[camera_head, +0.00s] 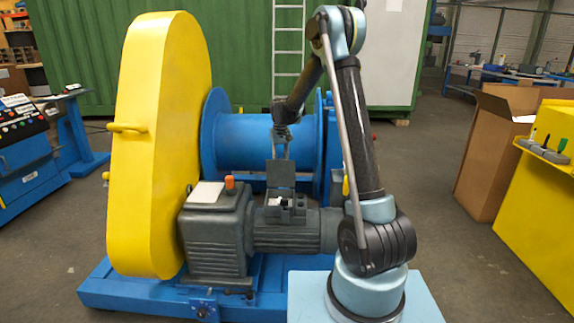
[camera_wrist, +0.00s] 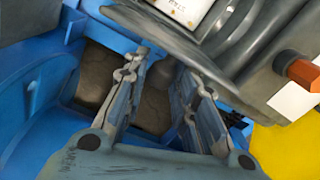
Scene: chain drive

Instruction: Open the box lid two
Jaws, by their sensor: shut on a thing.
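A dark grey box lid (camera_head: 280,174) stands raised, roughly upright, at the back of a small terminal box (camera_head: 286,208) on the grey motor in the head view. The box is open toward me, with small light parts inside. My gripper (camera_head: 280,153) reaches down from behind and above, its fingertips at the lid's upper edge. In the wrist view its two fingers (camera_wrist: 160,85) are a little apart, with a dark grey piece between their tips. The gripper is shut on the lid, though the exact contact is hard to make out.
The grey gearbox (camera_head: 216,235) with an orange cap stands left of the box. A tall yellow guard (camera_head: 160,140) and a blue drum (camera_head: 245,142) are close by. A cardboard box (camera_head: 490,150) and a yellow cabinet (camera_head: 540,190) stand right. The floor between is clear.

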